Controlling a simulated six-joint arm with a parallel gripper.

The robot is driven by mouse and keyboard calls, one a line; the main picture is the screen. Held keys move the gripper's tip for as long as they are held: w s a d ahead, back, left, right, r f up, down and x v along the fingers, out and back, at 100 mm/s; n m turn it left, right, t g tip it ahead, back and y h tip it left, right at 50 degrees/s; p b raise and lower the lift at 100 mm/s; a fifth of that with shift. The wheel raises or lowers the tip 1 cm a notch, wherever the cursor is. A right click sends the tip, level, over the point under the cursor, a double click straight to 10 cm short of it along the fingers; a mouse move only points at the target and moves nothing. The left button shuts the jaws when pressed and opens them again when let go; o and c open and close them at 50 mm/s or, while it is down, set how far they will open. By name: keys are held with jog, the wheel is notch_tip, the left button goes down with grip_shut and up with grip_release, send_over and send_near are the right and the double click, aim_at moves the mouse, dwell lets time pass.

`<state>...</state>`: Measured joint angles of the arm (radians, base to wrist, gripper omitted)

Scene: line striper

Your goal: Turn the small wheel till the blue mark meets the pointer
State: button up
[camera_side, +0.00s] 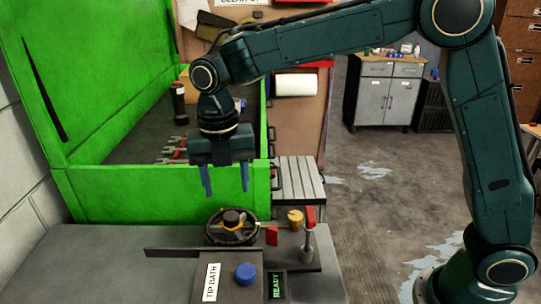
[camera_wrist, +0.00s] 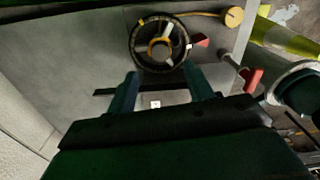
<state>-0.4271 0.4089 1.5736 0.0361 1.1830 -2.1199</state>
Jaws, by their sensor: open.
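The small wheel (camera_side: 232,222) has a dark rim and a dark hub with orange around it. It lies on the grey bench, and in the wrist view (camera_wrist: 160,47) it shows light and yellow spokes. A red wedge (camera_side: 272,235), which looks like the pointer, sits just right of the rim; it also shows in the wrist view (camera_wrist: 202,40). I cannot make out a blue mark on the wheel. My gripper (camera_side: 226,188) is open and empty, fingers down, above the wheel and apart from it. In the wrist view its fingertips (camera_wrist: 162,74) are at the near side of the wheel.
A red-handled lever (camera_side: 309,235) and a brass knob (camera_side: 296,217) stand right of the wheel. A blue button (camera_side: 246,273), a "TIP BATH" label (camera_side: 211,282) and a "READY" display (camera_side: 277,286) are in front. A bright green box wall (camera_side: 150,195) rises behind. The bench left is clear.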

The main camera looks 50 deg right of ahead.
aim_at(231, 216)
notch_tip(231, 216, down, 8)
jog(key=shift+d+r, duration=0.1)
jog(key=shift+r, duration=0.15)
jog(key=c, duration=1)
